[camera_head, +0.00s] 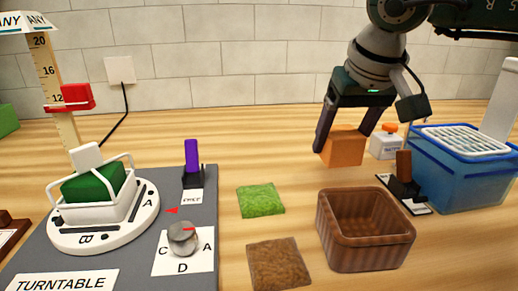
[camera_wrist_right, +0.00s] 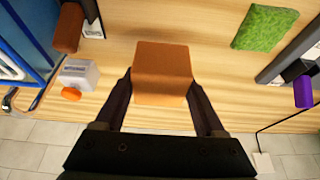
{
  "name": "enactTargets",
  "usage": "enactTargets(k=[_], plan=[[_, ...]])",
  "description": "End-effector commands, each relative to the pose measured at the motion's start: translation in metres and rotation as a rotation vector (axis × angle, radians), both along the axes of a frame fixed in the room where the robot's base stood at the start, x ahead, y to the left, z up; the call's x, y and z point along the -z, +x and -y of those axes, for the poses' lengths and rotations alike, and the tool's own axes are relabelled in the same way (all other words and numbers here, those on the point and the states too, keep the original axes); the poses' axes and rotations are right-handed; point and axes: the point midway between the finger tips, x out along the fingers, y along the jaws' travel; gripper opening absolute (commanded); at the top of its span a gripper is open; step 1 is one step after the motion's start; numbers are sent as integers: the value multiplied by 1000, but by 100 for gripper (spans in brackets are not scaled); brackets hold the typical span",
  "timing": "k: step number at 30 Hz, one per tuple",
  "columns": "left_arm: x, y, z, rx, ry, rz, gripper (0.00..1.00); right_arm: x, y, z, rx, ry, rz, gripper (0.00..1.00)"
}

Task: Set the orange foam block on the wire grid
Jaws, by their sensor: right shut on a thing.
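The orange foam block (camera_head: 344,148) is between the two fingers of my right gripper (camera_head: 342,140), behind the brown ribbed box. In the right wrist view the block (camera_wrist_right: 162,72) fills the gap between the fingers (camera_wrist_right: 160,85), which are shut on its sides. I cannot tell whether its underside touches the table. The wire grid (camera_head: 462,139) is white and lies across the top of a blue bin (camera_head: 470,183) at the right, to the right of the gripper. My left gripper is not in view.
The brown box (camera_head: 366,238), green mat (camera_head: 260,200) and turntable (camera_head: 104,220) are nearer or left.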

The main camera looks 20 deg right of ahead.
Motion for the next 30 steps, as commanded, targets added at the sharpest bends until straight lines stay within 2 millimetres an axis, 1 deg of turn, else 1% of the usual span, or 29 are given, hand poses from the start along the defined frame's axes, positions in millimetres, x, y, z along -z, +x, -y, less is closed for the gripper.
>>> enactTargets(k=[2, 6, 9, 17, 21, 22, 27, 29, 30], plan=[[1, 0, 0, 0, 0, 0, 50, 8, -1, 0, 0, 0, -2, 21], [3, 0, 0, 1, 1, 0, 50, 32, -1, 0, 0, 0, -4, 21], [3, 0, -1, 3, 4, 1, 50, 42, -1, 0, 1, -2, -1, 21], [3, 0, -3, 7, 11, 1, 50, 44, 0, 0, 0, -1, 0, 21], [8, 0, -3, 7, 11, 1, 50, 49, 0, 0, 0, -1, 0, 21], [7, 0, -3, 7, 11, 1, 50, 49, 0, 0, 0, -1, 0, 73], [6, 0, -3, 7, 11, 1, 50, 47, 0, 0, 0, -1, 0, 92], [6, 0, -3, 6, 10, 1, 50, 47, 0, 0, 0, -1, 0, 99], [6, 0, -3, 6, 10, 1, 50, 47, 0, 0, 0, -1, 0, 100]])
